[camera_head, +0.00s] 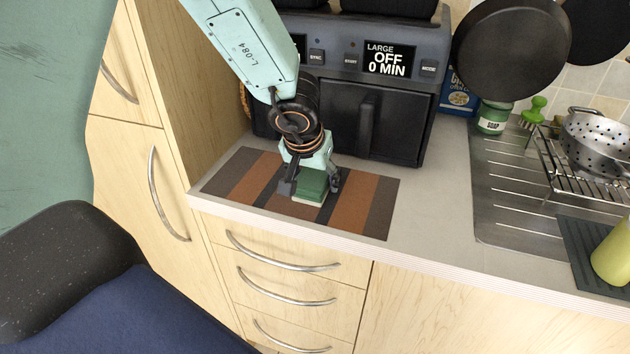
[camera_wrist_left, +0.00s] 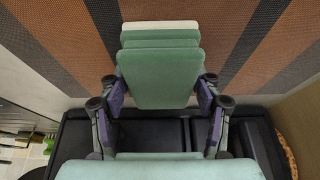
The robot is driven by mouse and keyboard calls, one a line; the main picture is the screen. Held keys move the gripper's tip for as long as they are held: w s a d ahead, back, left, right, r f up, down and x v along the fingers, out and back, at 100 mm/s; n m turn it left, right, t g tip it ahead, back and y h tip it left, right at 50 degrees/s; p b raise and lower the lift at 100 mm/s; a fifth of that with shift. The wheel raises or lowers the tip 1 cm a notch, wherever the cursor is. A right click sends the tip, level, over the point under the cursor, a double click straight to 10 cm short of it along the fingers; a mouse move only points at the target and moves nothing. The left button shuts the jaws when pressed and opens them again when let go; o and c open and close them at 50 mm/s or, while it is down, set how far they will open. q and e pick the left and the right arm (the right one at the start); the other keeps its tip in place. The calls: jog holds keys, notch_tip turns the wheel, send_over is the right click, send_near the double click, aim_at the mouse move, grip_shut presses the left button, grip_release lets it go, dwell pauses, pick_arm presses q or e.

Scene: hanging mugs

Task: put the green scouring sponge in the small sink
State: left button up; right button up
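The green scouring sponge (camera_head: 311,187), with a pale layer underneath, is at the striped mat below my left gripper (camera_head: 312,184). In the left wrist view the sponge (camera_wrist_left: 160,72) sits between the two finger pads of the left gripper (camera_wrist_left: 161,98). The pads appear to touch its two sides, so the gripper looks shut on it. I cannot tell whether the sponge rests on the mat or is just above it. The small sink is not visible; a metal draining board (camera_head: 492,190) shows at the right. My right gripper is not in view.
The brown, orange and grey mat (camera_head: 377,205) lies near the counter's front edge. A black oven appliance (camera_head: 400,120) stands close behind. A green soap jar (camera_head: 492,118), green brush (camera_head: 535,108), colander (camera_head: 598,140) on a rack and yellow-green cup (camera_head: 612,258) are right. Pans hang above.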

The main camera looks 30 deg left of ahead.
aim_at(314, 174)
pick_arm(q)
jog(key=shift+s, duration=0.1)
jog(key=c, duration=0.6)
jog(key=shift+r, duration=0.15)
notch_tip(314, 174, up, 10)
jog(key=p, duration=0.8)
jog(key=shift+r, duration=0.1)
